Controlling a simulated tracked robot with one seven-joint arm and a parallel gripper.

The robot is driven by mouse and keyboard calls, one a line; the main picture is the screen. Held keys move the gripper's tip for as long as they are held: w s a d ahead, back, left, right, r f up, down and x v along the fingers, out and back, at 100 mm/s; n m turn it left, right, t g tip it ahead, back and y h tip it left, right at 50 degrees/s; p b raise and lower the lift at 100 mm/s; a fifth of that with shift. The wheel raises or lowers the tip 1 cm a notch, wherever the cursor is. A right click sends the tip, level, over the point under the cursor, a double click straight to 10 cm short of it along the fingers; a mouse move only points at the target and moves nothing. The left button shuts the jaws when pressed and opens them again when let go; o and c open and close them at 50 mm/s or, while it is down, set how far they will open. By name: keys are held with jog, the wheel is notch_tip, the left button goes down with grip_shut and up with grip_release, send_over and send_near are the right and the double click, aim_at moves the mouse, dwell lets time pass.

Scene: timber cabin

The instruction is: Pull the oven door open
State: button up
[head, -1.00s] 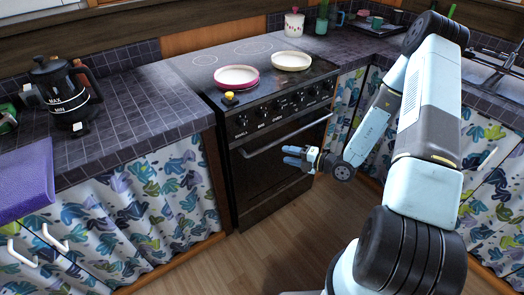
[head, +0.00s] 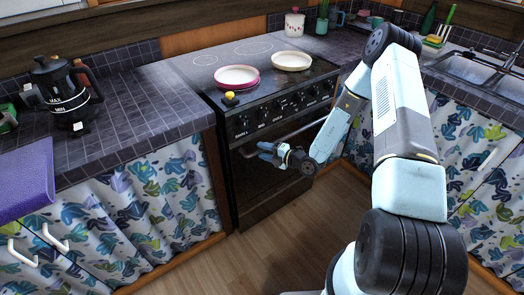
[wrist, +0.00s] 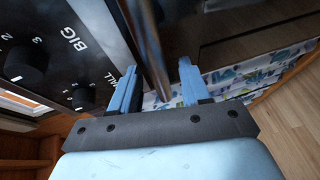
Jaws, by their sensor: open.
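The black oven (head: 275,130) stands in the middle of the head view, and its dark front door (head: 262,190) looks shut. A long bar handle (head: 305,128) runs across the top of the door. My gripper (head: 266,151) is at the left part of this handle, with its light-blue fingers pointing left. In the wrist view my gripper (wrist: 157,75) is open, and the metal handle (wrist: 150,45) runs down between its two fingers. I see gaps on both sides of the bar, so the fingers do not clasp it. My fingers hide part of the handle in the head view.
Oven knobs (wrist: 25,65) are close beside the left finger. Two pans (head: 237,76) sit on the stove top. A tiled counter (head: 140,110) with a kettle (head: 62,95) is at left. The wooden floor (head: 215,270) before the oven is clear.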

jog(key=shift+x, duration=1)
jog(key=shift+c, duration=0.3)
grip_shut()
jog(key=shift+s+f, duration=0.1)
